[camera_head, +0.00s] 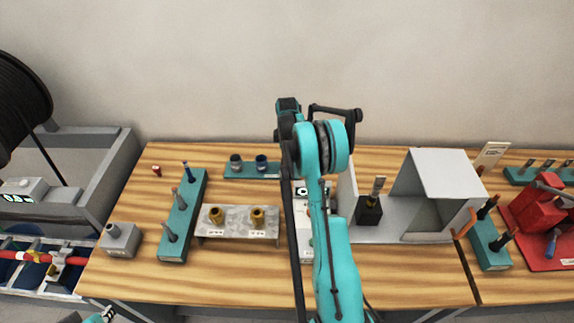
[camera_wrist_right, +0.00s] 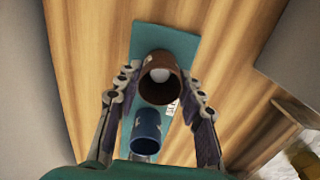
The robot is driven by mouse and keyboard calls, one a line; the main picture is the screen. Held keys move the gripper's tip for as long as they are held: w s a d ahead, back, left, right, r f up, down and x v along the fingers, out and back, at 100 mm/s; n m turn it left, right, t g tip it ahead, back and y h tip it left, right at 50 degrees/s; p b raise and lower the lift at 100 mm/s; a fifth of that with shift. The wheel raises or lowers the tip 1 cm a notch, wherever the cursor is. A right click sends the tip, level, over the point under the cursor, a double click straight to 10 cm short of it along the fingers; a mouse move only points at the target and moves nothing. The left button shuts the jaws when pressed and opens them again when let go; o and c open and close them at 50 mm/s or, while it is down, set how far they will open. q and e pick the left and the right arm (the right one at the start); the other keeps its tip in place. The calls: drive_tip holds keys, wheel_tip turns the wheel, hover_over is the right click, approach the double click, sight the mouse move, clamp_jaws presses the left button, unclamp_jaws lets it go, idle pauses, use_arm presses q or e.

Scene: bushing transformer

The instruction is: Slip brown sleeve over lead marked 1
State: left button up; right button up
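In the right wrist view the brown sleeve (camera_wrist_right: 161,80) stands between the spread fingers of my right gripper (camera_wrist_right: 162,78). A gap shows at its right side; contact at the left is unclear. A blue sleeve (camera_wrist_right: 146,133) is beside it on the teal holder (camera_wrist_right: 165,35). In the head view the holder (camera_head: 250,174) shows a grey sleeve (camera_head: 236,162) and a blue one; my arm hides its right end. Upright leads (camera_head: 177,199) stand on a teal block (camera_head: 172,243); their marks are unreadable. A bit of my left gripper (camera_head: 107,313) shows at the bottom left, fingers unclear.
A grey plate with two brass fittings (camera_head: 216,215) is in front of the holder. A grey box (camera_head: 118,240) is at the left. An open grey housing (camera_head: 440,175) and red equipment (camera_head: 540,205) are at the right. The wooden table front (camera_head: 220,280) is clear.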

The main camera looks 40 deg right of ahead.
drive_tip(key=shift+r, duration=0.1)
wheel_tip(320, 180, up, 4)
drive_tip(key=shift+p, duration=0.35)
drive_tip(key=s+d+r+p, duration=0.3)
drive_tip(key=s+r, duration=0.8)
drive_tip(key=shift+d+r+p, duration=0.2)
drive_tip(key=shift+d+p, duration=0.15)
drive_tip(key=shift+d, duration=0.05)
